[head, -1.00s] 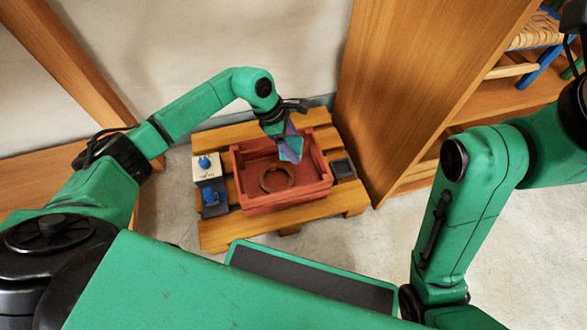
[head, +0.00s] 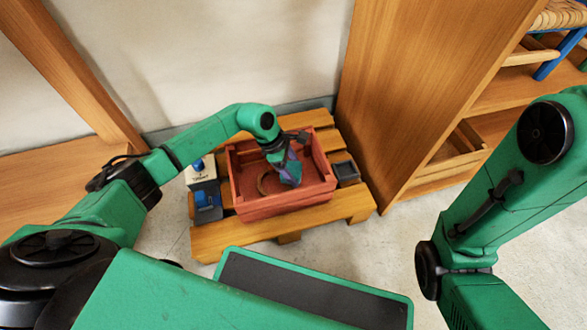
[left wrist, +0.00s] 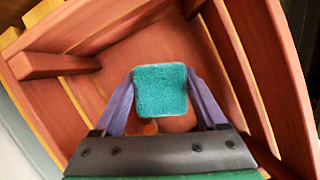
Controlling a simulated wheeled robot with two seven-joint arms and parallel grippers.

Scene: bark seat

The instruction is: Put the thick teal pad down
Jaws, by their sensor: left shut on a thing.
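The thick teal pad (left wrist: 160,90) is held between the two purple fingers of my left gripper (left wrist: 164,100) in the left wrist view. In the head view my left gripper (head: 288,172) reaches down inside the red wooden crate (head: 287,207), and the pad is mostly hidden by the fingers. The crate's floor shows around the pad in the left wrist view. I cannot tell whether the pad touches the floor. A brown ring (head: 263,184) lies in the crate, to the left of the gripper. My right arm shows at the right, but its gripper is out of view.
The crate stands on a slatted wooden pallet (head: 235,238). Left of it are a white box (head: 200,174) and a dark bin with a blue thing (head: 207,203). A small dark tray (head: 345,171) sits right. A tall wooden shelf (head: 410,90) closes off the right side.

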